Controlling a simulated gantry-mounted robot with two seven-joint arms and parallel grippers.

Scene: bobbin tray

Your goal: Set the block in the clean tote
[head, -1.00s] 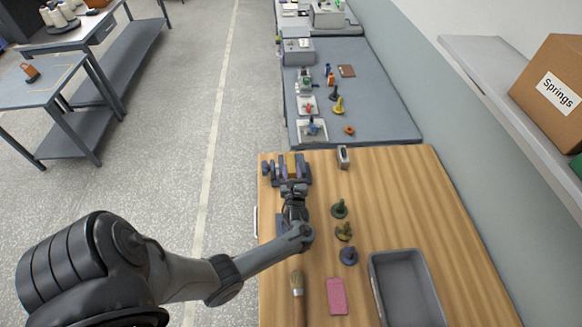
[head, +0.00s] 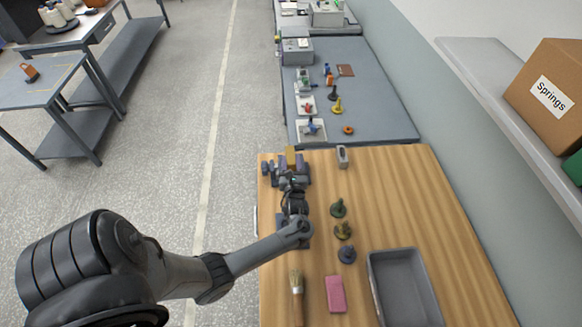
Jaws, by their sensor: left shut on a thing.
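A brass-coloured block (head: 290,153) shows at the far left corner of the wooden bench, at the tip of my left gripper (head: 291,164). The gripper is shut on the block; its fingers and wrist hide the block's lower part. A blue-grey vise-like fixture (head: 266,169) stands around or just behind the gripper, partly hidden. I cannot tell whether the block is fully clear of it. The grey tote (head: 377,290) is at the front right of the bench, open and empty, well away from the gripper. My right gripper is not in view.
A brush (head: 297,289) and a pink pad (head: 335,294) lie in front. A small grey block-like item (head: 342,157) stands at the back. The bench's right side is clear.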

